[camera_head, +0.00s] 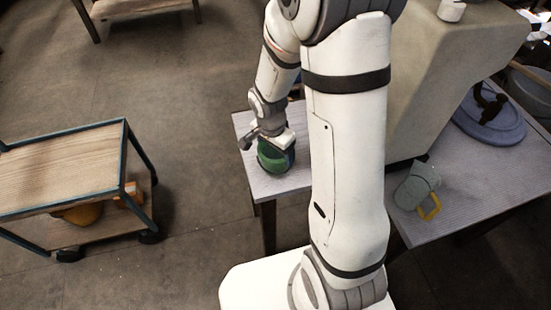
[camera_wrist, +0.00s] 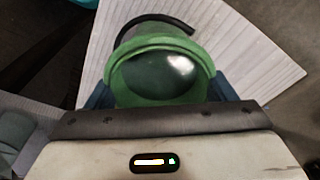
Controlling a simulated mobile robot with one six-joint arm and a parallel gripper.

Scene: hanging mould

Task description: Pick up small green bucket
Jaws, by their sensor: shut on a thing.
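The small green bucket (camera_head: 274,158) is at the left part of the table, under my gripper (camera_head: 268,143) in the head view. In the wrist view the green bucket (camera_wrist: 158,75) fills the middle, with its open mouth toward the camera and a dark curved handle (camera_wrist: 155,20) at its far rim. My gripper (camera_wrist: 158,92) is shut on the bucket, with a bluish finger on each side of it. The bucket's underside is hidden, so I cannot tell whether it touches the table.
A light table (camera_head: 245,125) lies under the bucket. A grey-green pitcher (camera_head: 415,187) with a yellow handle and a blue round base (camera_head: 488,120) stand on the right table. A wooden-topped cart (camera_head: 60,165) stands at the left, with open floor behind it.

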